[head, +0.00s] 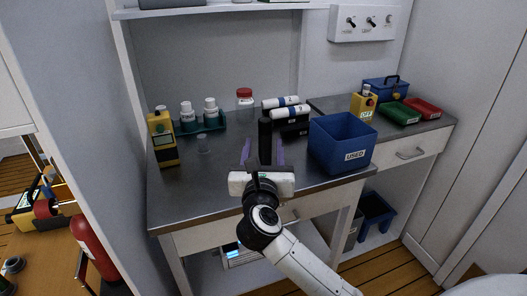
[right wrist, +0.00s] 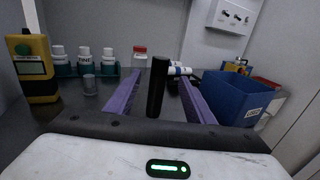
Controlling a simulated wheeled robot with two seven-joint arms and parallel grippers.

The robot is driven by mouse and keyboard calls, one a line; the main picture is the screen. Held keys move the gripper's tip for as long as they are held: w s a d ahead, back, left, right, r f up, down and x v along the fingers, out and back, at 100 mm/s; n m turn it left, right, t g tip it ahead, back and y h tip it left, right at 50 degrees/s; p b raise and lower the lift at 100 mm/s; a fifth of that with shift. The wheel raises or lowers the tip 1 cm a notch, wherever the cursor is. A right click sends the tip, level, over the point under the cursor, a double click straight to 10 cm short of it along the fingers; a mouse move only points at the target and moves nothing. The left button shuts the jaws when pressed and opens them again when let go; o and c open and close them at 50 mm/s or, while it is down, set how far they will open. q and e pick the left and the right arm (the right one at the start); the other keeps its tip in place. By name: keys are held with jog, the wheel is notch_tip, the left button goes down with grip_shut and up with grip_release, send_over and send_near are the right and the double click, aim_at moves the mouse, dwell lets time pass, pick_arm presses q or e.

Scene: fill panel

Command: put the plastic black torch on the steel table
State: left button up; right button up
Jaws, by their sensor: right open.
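The black torch (head: 265,138) stands upright over the steel table (head: 205,190), near its middle. My right gripper (head: 263,150) is open, with one purple finger on each side of the torch. In the right wrist view the torch (right wrist: 157,88) stands between the open fingers (right wrist: 159,80), with a visible gap on both sides. My left gripper is in neither view.
A blue bin (head: 340,143) marked USED stands close on the right. White tubes (head: 290,111) lie on a black holder behind. A yellow meter (head: 162,140) and a teal rack of bottles (head: 201,124) stand at left. The front left tabletop is clear.

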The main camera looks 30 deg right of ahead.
jog(key=s+a+f+n+t+y, duration=0.1)
jog(key=s+a+f+n+y, duration=0.35)
jog(key=n, duration=0.55)
jog(key=s+a+f+n+t+y, duration=0.2)
jog(key=a+f+n+y, duration=0.4)
jog(key=n, duration=0.5)
jog(key=s+a+f+n+t+y, duration=0.1)
jog(key=s+a+f+n+y, duration=0.2)
jog(key=a+n, duration=0.55)
jog(key=s+d+f+n+g, duration=0.1)
jog(key=s+f+n+g, duration=0.4)
jog(key=s+f+n, duration=0.3)
jog(key=s+d+f+n+g, duration=0.1)
jog(key=s+f+n+g, duration=0.4)
jog(key=s+f, duration=0.5)
notch_tip(320, 180, down, 4)
jog(key=n, duration=0.2)
jog(key=shift+f+n, duration=0.2)
jog(key=shift+n, duration=0.15)
jog(key=shift+s+h, duration=0.1)
jog(key=shift+h, duration=0.15)
